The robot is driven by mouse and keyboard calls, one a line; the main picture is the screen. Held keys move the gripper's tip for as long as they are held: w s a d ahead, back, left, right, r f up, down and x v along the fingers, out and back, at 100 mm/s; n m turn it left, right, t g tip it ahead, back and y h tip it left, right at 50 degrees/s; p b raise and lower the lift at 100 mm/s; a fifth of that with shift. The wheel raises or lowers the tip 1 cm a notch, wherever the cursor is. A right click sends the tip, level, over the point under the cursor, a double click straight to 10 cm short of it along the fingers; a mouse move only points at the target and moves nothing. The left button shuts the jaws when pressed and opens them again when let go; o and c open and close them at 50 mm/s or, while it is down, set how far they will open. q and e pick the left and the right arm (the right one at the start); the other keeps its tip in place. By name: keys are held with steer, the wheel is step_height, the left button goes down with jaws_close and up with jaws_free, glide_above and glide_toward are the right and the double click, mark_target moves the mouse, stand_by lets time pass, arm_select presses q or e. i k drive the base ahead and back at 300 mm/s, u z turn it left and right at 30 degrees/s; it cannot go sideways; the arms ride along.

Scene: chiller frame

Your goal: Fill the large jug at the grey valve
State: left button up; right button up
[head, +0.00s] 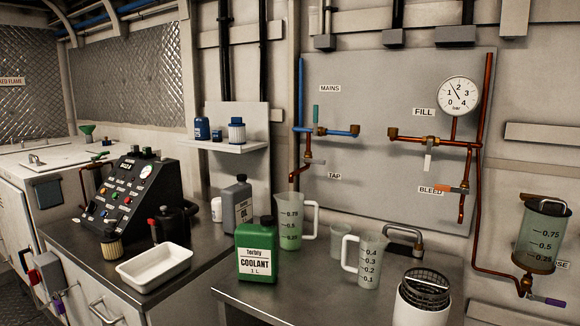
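The large jug (291,222) is translucent, marked 0.25 to 0.75, and stands upright on the steel bench behind the green coolant bottle (257,252). Its handle is on the right. I cannot tell whether it holds liquid. A valve with a pale grey lever (428,161) sits on the copper pipe under the FILL label, its lever pointing down. It is up on the wall panel, to the right of the large jug and apart from it. A smaller jug (368,262), marked 0.1 to 0.4, stands nearer the front right. Neither of my grippers shows.
A white cylinder with a black mesh top (422,298) stands at the front right. A grey bottle (238,207) and white tray (155,266) are left. Other valves have teal (316,114), orange (447,188) and purple (553,301) handles. A marked vessel (545,237) hangs right.

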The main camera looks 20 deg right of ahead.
mark_target(317, 161)
steer(key=u, duration=1.55)
steer(key=i, duration=2.05)
steer(key=z, duration=3.45)
